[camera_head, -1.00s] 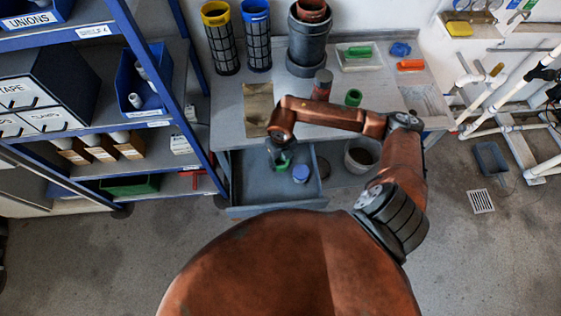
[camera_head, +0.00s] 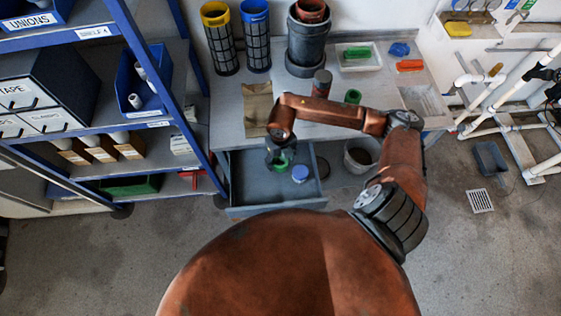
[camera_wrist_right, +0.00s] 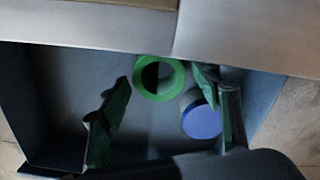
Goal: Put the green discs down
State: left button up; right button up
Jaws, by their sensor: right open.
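My right gripper (camera_head: 281,161) is open above the drawer (camera_head: 250,199) in the head view. A green disc (camera_head: 281,164) shows between its fingers. In the wrist view the green disc (camera_wrist_right: 159,97) is a ring with a dark centre in the drawer, beyond and between the spread fingers of the right gripper (camera_wrist_right: 168,118). I cannot tell whether a finger touches it. My left gripper is not in view.
A blue disc (camera_head: 300,173) lies in the drawer, right of the gripper; in the wrist view it (camera_wrist_right: 202,121) is close to the right finger. The workbench (camera_head: 225,118) front edge overhangs the drawer's back. Blue shelving (camera_head: 160,90) stands left. A grey bucket (camera_head: 360,158) is right.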

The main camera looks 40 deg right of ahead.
notch_tip(320, 180, up, 11)
jog(key=p, duration=0.1)
jog(key=shift+p, duration=0.3)
